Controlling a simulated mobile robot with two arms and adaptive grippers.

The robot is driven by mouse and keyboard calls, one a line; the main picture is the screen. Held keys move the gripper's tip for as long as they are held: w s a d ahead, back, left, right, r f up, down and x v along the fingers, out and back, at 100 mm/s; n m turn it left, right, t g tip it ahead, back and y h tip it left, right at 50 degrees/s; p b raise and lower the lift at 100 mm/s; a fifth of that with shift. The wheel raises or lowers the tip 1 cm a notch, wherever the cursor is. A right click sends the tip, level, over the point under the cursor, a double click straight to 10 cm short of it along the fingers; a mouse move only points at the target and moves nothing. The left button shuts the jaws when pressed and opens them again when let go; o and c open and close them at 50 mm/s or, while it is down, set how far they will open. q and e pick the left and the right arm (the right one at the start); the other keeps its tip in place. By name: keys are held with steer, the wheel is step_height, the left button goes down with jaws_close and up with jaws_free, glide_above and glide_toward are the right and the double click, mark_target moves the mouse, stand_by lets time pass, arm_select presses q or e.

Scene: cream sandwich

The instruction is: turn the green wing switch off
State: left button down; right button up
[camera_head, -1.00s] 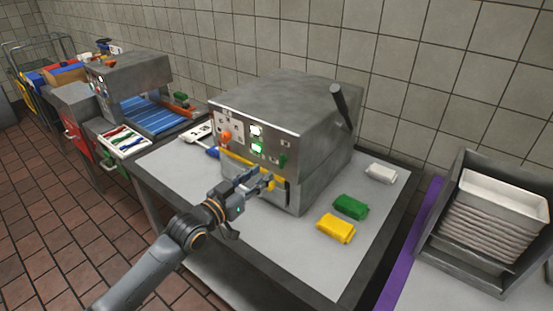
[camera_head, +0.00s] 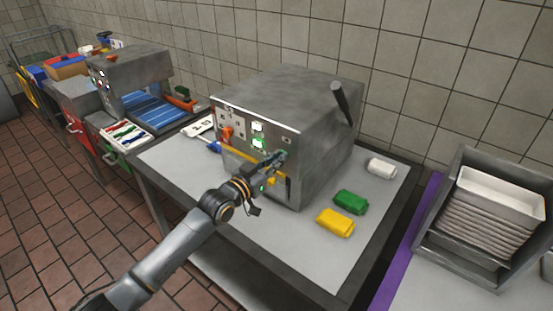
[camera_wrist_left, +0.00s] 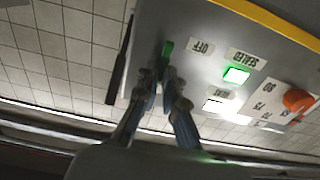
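The green wing switch (camera_wrist_left: 166,49) is on the front panel of the grey machine (camera_head: 318,100), beside the OFF label (camera_wrist_left: 202,47) in the left wrist view. My left gripper (camera_wrist_left: 161,72) has its two fingertips close together at the switch's near end, with a narrow gap between them. I cannot tell whether they touch the switch or grip it. In the head view my left gripper (camera_head: 281,158) is at the right part of the panel and largely covers the switch. My right gripper is not in view.
A yellow bar (camera_head: 240,153) runs across the machine's front below the panel. An orange knob (camera_wrist_left: 297,100) is also on the panel. Green (camera_head: 350,202), yellow (camera_head: 335,222) and white (camera_head: 381,168) packets lie on the table to the right. A black lever (camera_head: 341,102) sticks up from the machine.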

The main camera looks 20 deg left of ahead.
arm_select(q)
steer(key=shift+n, duration=0.3)
steer(key=shift+w+a+f+n, duration=0.1)
steer(key=shift+a+f+n, duration=0.1)
steer(key=shift+n, duration=2.65)
steer(key=shift+w+a+f+n, duration=0.1)
steer(key=shift+a+f+n, duration=0.1)
steer(key=shift+n, duration=2.7)
steer(key=shift+w+a+f+n, duration=0.1)
steer(key=shift+a+f+n, duration=0.1)
steer(key=shift+n, duration=2.65)
